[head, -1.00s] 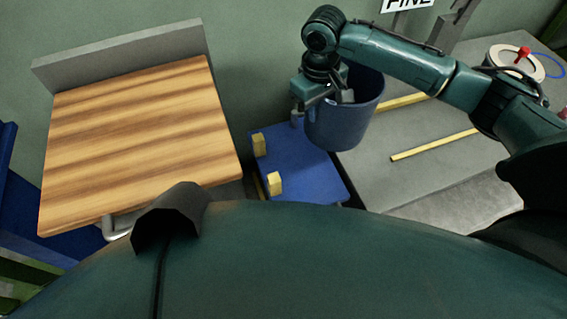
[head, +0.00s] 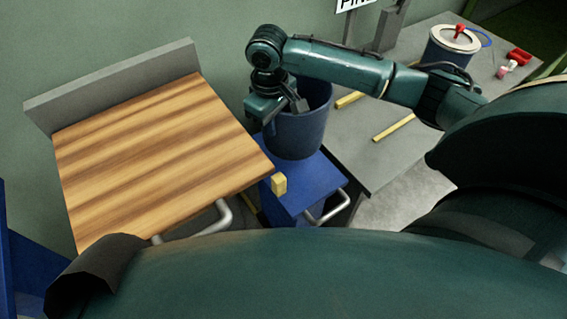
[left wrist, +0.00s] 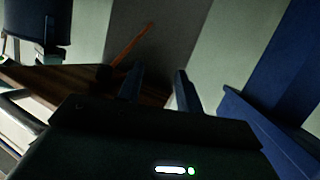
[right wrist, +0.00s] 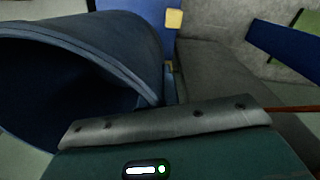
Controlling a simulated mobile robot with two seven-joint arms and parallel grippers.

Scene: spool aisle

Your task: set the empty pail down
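The dark blue pail (head: 297,137) hangs or stands upright over the back part of the low blue platform (head: 318,178). I cannot tell whether its bottom touches the platform. My right gripper (head: 292,103) is at the pail's near left rim and appears shut on it; the fingertips are partly hidden. In the right wrist view the pail (right wrist: 125,35) fills the left side, its mouth dark inside. My left gripper (left wrist: 158,88) shows only in the left wrist view, with its fingers apart and nothing between them.
A wooden-topped table (head: 150,150) stands close left of the platform. A yellow block (head: 279,184) sits at the platform's left edge. A grey bench (head: 375,150) with yellow strips adjoins on the right, bearing a lidded container (head: 452,50) and a red item (head: 519,57).

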